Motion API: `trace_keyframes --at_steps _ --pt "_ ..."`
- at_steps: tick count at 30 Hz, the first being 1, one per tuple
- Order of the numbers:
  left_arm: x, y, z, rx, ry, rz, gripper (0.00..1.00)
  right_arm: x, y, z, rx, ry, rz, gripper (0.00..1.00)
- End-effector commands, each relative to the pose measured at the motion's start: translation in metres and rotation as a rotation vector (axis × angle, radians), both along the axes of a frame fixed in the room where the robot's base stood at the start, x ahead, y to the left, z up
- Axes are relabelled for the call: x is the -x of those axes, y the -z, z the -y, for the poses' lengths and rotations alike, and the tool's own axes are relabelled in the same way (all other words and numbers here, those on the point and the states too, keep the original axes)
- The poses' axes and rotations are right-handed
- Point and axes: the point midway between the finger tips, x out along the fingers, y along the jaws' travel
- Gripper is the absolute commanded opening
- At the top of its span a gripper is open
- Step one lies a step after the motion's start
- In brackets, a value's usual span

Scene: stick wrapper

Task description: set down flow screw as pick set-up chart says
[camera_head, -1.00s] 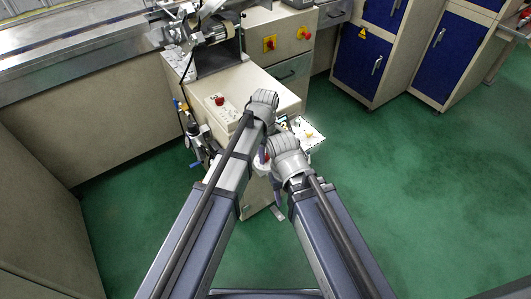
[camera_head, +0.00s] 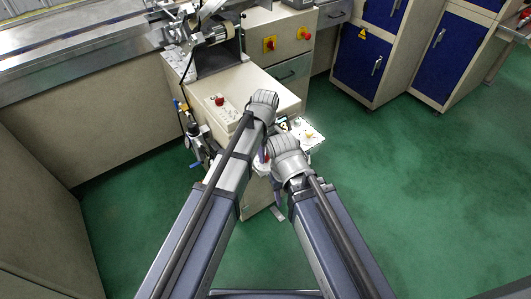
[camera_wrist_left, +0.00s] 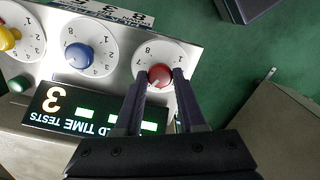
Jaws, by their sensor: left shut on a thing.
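In the left wrist view a panel (camera_wrist_left: 198,60) carries three round numbered dials with a yellow knob (camera_wrist_left: 8,38), a blue knob (camera_wrist_left: 79,56) and a red knob (camera_wrist_left: 160,75). No name of a flow screw is readable. My left gripper (camera_wrist_left: 160,79) is shut on the red knob, a finger at each side. The fingers hide part of its dial. In the head view my arms mostly hide the panel (camera_head: 311,136).
A dark display (camera_wrist_left: 95,112) with a yellow 3, green lights and upside-down lettering sits below the dials. A green button (camera_wrist_left: 20,84) is at left. A beige machine cabinet (camera_head: 265,85) with a red button box stands behind. Green floor is clear to the right.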

Motion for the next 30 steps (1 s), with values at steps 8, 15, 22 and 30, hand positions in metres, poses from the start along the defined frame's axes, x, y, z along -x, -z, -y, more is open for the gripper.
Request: trace_keyframes --at_steps 8,15,22,30 --pt "0.0001 0.0001 -0.0001 0.000 0.246 0.000 0.00 0.0000 0.0001 0.0000 0.000 0.000 0.000 0.50" --pt "0.0001 0.0001 -0.0001 0.000 0.473 0.000 0.00 0.0000 0.0001 0.0000 0.000 0.000 0.000 0.50" --pt "0.0001 0.0001 -0.0001 0.000 0.692 0.000 0.00 0.0000 0.0001 0.0000 0.000 0.000 0.000 0.50" --pt "0.0001 0.0001 0.0000 0.000 0.948 0.000 0.00 0.0000 0.0001 0.0000 0.000 0.000 0.000 0.50"
